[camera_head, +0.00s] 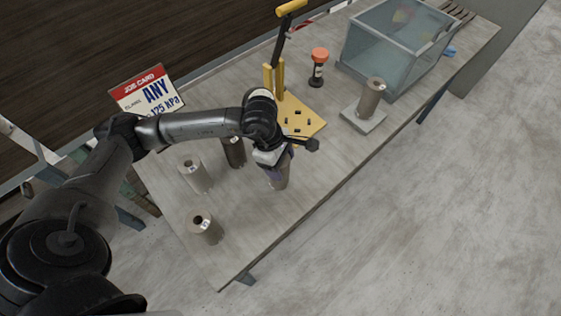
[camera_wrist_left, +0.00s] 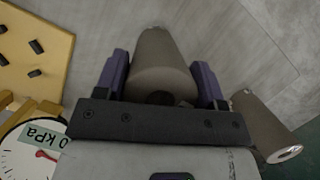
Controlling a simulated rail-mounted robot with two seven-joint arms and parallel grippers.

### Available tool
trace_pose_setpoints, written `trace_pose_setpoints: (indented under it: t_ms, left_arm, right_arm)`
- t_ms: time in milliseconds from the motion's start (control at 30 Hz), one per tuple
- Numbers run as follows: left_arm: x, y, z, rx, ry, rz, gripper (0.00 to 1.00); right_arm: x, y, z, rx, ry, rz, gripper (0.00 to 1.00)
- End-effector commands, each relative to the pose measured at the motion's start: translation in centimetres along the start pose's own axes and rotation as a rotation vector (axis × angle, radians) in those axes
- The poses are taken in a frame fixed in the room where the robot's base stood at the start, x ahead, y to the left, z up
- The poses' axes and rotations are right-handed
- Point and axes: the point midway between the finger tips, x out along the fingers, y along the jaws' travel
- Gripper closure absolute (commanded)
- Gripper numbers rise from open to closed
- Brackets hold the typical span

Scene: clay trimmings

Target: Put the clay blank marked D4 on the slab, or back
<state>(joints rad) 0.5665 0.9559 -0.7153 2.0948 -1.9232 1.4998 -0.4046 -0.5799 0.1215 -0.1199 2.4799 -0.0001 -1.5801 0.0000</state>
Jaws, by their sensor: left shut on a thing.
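My left gripper (camera_head: 274,165) is shut on a grey-brown clay cylinder (camera_head: 279,182) over the bench. In the left wrist view the gripper (camera_wrist_left: 162,80) has its purple fingers on both sides of this cylinder (camera_wrist_left: 162,52); no mark on it can be read. Another clay cylinder (camera_head: 370,97) stands upright on a pale square slab (camera_head: 362,120) at the right. Two lighter cylinders (camera_head: 193,175) (camera_head: 205,228) and a darker one (camera_head: 233,153) stand at the left; their small labels are too small to read. My right gripper is not in view.
A yellow lever press (camera_head: 305,122), an orange-capped bottle (camera_head: 318,68) and a glass box (camera_head: 395,45) stand at the back. A gauge (camera_wrist_left: 35,148) shows in the wrist view. Bench is clear between held cylinder and slab.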

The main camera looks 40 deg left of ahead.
Motion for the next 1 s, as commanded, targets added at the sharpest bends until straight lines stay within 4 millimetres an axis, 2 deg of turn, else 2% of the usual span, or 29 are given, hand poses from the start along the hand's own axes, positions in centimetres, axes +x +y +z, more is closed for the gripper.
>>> trace_pose_setpoints:
  t_ms: [400,433,667,1000]
  left_arm:
    - [0.4,0.06,-0.1,0.001,-0.001,0.003,0.86]
    - [0.31,0.03,-0.1,0.0,0.0,0.001,0.34]
    - [0.3,0.02,-0.09,0.0,0.0,0.001,0.12]
    - [-0.21,0.02,0.07,0.0,0.0,0.001,0.11]
  right_arm:
    - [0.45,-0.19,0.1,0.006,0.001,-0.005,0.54]
    - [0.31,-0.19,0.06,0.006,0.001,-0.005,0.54]
    - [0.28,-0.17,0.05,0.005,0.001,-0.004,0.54]
    - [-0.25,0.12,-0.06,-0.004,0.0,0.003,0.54]
